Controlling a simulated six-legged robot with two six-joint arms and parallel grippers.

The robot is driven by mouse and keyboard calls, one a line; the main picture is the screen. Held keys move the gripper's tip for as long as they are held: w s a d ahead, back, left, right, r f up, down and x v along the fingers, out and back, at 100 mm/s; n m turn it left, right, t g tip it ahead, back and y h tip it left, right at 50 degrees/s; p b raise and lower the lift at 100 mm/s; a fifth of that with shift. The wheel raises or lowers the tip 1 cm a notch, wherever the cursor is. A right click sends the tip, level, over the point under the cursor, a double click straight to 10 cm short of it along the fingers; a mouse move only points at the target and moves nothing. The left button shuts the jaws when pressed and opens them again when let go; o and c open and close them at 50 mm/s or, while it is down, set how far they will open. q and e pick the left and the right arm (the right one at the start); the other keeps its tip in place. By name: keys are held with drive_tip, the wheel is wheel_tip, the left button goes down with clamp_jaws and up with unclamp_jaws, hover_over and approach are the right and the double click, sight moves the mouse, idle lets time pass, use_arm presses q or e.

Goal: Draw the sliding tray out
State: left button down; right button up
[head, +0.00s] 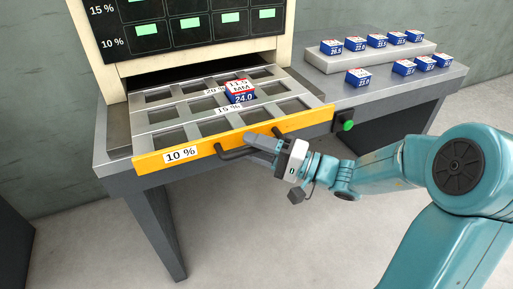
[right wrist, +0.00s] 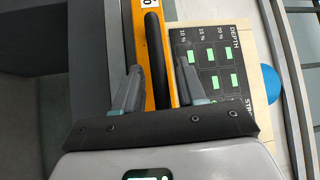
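The sliding tray (head: 168,138) is a grey grid of pockets with a yellow front (head: 205,148) labelled 10 %. It stands out from the machine's opening over the table. A black bar handle (head: 236,153) is on its front; it also shows in the right wrist view (right wrist: 153,55). My right gripper (head: 262,137) is at the handle's right part. In the right wrist view its two fingers (right wrist: 157,75) are apart, one on each side of the handle, with gaps visible. My left gripper is not in view.
A blue, white and red block (head: 241,97) marked 24.0 sits on the tray. Several similar blocks stand on a grey riser (head: 370,56) and the table at right. A green button (head: 347,126) is on the table's front edge, right of the tray. A dark panel (head: 190,20) hangs above.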

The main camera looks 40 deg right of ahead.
drive_tip(key=shift+s+d, duration=0.1)
drive_tip(key=shift+s, duration=0.05)
drive_tip(key=v, duration=1.6)
drive_tip(key=shift+b, duration=0.4)
